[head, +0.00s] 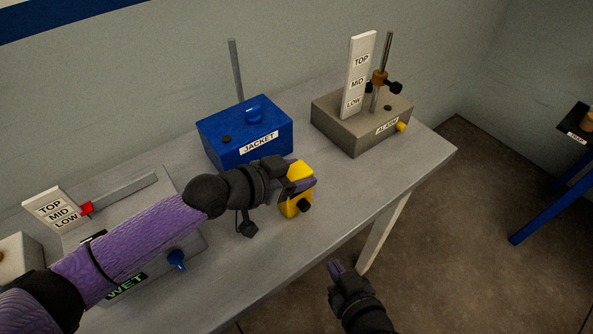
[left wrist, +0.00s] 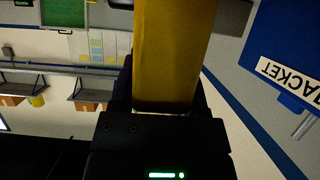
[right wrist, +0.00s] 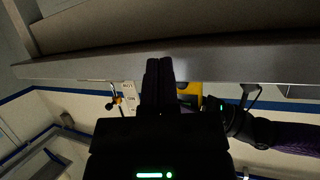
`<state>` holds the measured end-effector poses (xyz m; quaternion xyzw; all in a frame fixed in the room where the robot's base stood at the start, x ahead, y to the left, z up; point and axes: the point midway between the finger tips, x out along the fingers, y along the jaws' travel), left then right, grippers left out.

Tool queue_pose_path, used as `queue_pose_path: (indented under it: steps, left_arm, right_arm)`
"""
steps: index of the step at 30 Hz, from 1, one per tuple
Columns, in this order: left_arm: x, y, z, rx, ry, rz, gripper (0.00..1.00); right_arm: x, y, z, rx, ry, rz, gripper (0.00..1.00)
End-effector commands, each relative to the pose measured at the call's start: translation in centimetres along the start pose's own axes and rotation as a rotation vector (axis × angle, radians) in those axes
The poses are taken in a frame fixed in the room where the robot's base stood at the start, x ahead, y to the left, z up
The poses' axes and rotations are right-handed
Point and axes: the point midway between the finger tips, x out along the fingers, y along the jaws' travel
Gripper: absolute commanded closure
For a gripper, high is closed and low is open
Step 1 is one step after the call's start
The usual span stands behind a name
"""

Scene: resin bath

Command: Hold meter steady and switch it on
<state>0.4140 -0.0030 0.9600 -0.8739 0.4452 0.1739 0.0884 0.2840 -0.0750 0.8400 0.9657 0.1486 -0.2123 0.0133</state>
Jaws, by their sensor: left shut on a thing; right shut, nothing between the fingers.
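The yellow body fills the space between the fingers in the left wrist view (left wrist: 172,55). My right gripper (head: 336,270) is shut and empty, off the table's front edge and below-right of the meter. In the right wrist view its closed fingers (right wrist: 159,75) point toward the table, with a bit of the yellow meter (right wrist: 190,95) beyond. The meter's display is hidden.
A blue JACKET box (head: 222,148) stands behind the meter. A grey ALARM box (head: 345,132) with a TOP/MID/LOW plate (head: 357,75) stands back right. A WET unit (head: 195,243) with a blue knob lies left under my left arm. The table (head: 350,190) is clear right of the meter.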

Motion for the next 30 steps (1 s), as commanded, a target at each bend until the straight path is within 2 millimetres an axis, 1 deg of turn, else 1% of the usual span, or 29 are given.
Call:
queue_pose_path:
  steps: [1, 4, 6, 8, 10, 13, 21, 25, 30]
  left_arm:
    - [0.0, 0.0, 0.0, 0.000, 0.001, 0.000, 1.00]
    - [0.0, 0.0, 0.0, 0.000, 0.001, 0.000, 1.00]
    - [0.0, 0.0, 0.0, 0.000, 0.001, 0.000, 1.00]
    - [0.0, 0.0, 0.0, 0.000, 0.001, 0.000, 1.00]
    - [0.0, 0.0, 0.0, 0.000, 0.001, 0.000, 1.00]
    - [0.0, 0.0, 0.0, 0.000, 0.001, 0.000, 1.00]
    - [0.0, 0.0, 0.0, 0.000, 0.001, 0.000, 1.00]
    - [0.0, 0.0, 0.0, 0.000, 0.001, 0.000, 1.00]
    - [0.0, 0.0, 0.0, 0.000, 0.001, 0.000, 1.00]
  right_arm:
    - [-0.1, -0.1, -0.6, -0.109, -0.008, 0.083, 1.00]
    - [-1.1, -0.1, -3.3, -0.265, 0.014, 0.260, 1.00]
    - [-1.9, 0.1, -4.8, -0.321, 0.026, 0.352, 1.00]
    - [-2.3, 0.3, -5.6, -0.346, 0.032, 0.402, 1.00]
    - [-2.2, 0.3, -6.2, -0.356, 0.035, 0.430, 1.00]
    - [-1.0, -0.1, -6.8, -0.359, 0.036, 0.435, 1.00]
    - [3.3, -1.7, -8.6, -0.357, 0.034, 0.433, 1.00]
    - [4.5, -2.2, -9.1, -0.357, 0.033, 0.431, 1.00]
    - [5.0, -2.4, -9.3, -0.358, 0.033, 0.430, 1.00]
